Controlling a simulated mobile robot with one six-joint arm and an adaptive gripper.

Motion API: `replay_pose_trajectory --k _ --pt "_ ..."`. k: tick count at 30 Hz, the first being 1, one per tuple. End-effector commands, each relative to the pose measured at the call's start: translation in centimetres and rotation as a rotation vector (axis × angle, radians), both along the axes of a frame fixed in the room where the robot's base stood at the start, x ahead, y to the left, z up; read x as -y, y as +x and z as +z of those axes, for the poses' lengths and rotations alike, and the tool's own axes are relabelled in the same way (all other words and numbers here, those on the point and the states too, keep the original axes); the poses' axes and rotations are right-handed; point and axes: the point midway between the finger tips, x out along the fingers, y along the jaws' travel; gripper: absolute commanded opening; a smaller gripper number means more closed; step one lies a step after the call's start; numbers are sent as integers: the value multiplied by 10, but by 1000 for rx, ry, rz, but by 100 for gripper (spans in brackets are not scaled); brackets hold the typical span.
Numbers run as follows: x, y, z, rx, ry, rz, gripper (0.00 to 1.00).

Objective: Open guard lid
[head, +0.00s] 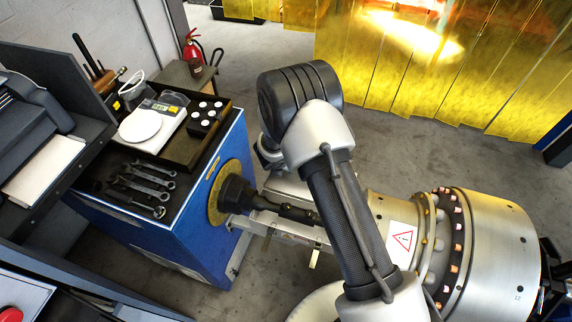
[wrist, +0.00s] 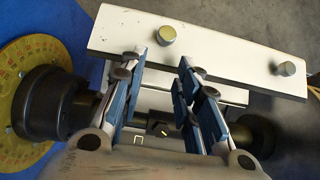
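A pale flat plate with two round metal knobs, which looks like the guard lid (wrist: 215,52), lies across the top of the wrist view, slightly tilted. My gripper (wrist: 162,68) is open, its two blue-padded fingers apart with nothing held between them. The fingertips overlap the plate's near edge in the picture; I cannot tell whether they touch it. A dark shaft (wrist: 76,100) runs behind the fingers from a yellow graduated dial (wrist: 22,75). In the head view, my arm hides the gripper and most of the plate.
The blue machine cabinet (head: 225,245) carries the dial (head: 217,196) and a shaft coupling (head: 236,194). A large silver rotor (head: 490,250) fills the right. Wrenches (head: 140,185) and a scale (head: 165,108) lie on the bench. Yellow curtains (head: 400,60) hang behind; the floor before them is clear.

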Motion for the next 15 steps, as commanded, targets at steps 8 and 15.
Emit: replay_pose_trajectory --k 8,15 --pt "0 -1 -1 -2 1 0 37" --pt "-3 -5 11 1 2 1 37"
